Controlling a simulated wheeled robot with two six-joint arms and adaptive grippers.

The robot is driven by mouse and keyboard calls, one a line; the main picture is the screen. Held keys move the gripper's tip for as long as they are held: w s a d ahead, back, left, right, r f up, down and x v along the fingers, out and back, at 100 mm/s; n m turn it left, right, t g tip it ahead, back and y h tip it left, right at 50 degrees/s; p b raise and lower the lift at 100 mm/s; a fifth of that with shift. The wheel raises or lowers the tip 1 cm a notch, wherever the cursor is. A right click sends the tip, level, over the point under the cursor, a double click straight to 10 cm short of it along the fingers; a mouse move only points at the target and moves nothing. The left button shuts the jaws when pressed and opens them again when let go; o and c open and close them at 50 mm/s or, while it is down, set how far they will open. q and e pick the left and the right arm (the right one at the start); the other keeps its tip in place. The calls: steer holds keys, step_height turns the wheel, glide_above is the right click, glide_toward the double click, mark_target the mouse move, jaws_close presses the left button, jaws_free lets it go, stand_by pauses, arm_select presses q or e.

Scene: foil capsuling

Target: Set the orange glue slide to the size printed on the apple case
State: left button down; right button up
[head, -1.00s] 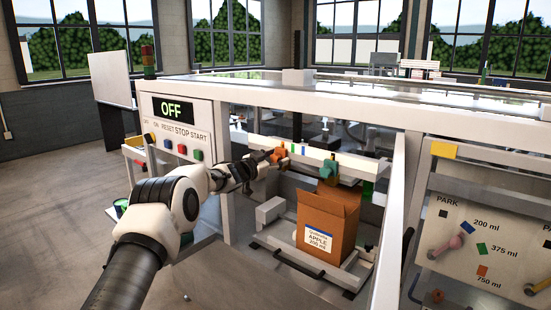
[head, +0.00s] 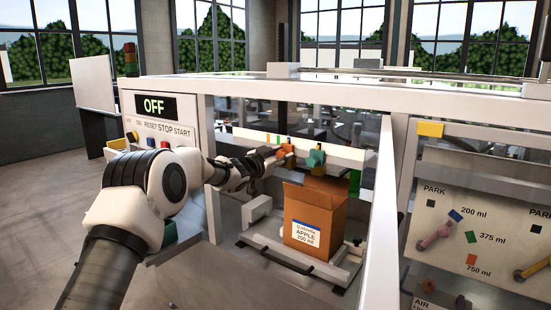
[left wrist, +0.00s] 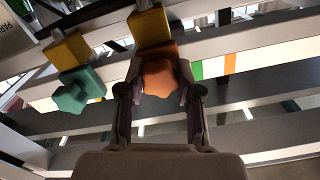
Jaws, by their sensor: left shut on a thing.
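The orange glue slide (head: 286,149) sits on the white rail in the machine bay. My left gripper (left wrist: 160,88) is shut on its orange knob (left wrist: 160,75). In the left wrist view a green mark (left wrist: 197,70) and an orange mark (left wrist: 230,63) show on the rail to the right of the slide. No blue mark is clear there; the gripper and slide cover part of the strip. The apple case (head: 314,219) is an open carton below the rail, its label reading "APPLE 200 ml". My right gripper is out of view.
A teal slide (head: 316,158) is close to the right of the orange one on the rail. The panel at right pairs blue with 200 ml (head: 455,215), green with 375 ml and orange with 750 ml. The display (head: 154,105) reads OFF.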

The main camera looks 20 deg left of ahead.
arm_select(q)
steer(key=c, duration=0.7)
jaws_free()
steer(key=shift+w+r, duration=0.1)
steer(key=shift+c, duration=0.2)
steer(key=shift+w+d, duration=0.15)
steer(key=shift+w, duration=0.05)
steer(key=shift+s+a, duration=0.2)
steer(key=shift+s, duration=0.3)
steer(key=s+a, duration=0.2)
steer(key=s, duration=0.8)
steer(key=shift+s+f, duration=0.2)
steer(key=shift+s, duration=0.15)
